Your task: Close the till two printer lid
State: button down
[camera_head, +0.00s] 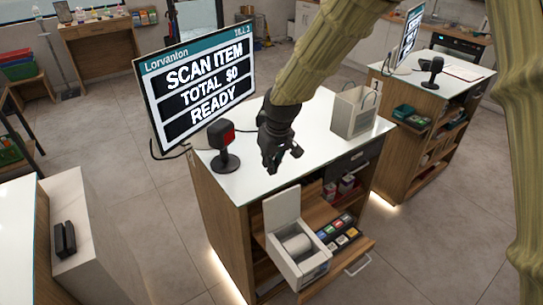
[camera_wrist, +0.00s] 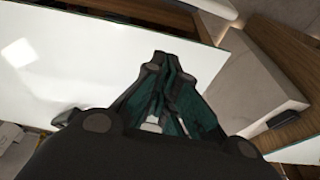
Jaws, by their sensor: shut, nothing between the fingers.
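A white receipt printer (camera_head: 300,262) sits on a pulled-out shelf at the front of the middle counter. Its lid (camera_head: 282,209) stands open, roughly upright on the far side, and a paper roll (camera_head: 296,243) shows inside. My gripper (camera_head: 283,163) is shut and empty, above the white countertop near its front edge. In the picture it is just above the raised lid, apart from it. In the wrist view my gripper's fingers (camera_wrist: 164,68) are together over the white top, and I cannot clearly make out the printer there.
A till screen (camera_head: 203,77) and a black-and-red scanner (camera_head: 223,145) stand left of my gripper. A paper bag (camera_head: 353,112) stands right. Small coloured boxes (camera_head: 342,232) lie beside the printer. A pale side counter (camera_head: 85,240) holds a dark device (camera_head: 64,239). The floor between counters is clear.

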jog(key=p+x, duration=0.1)
jog(key=x, duration=0.4)
jog(key=shift+f, duration=0.1)
jog(key=s+d+p, duration=0.2)
jog(key=s, duration=0.1)
jog(key=shift+s, duration=0.15)
jog(key=shift+s, duration=0.1)
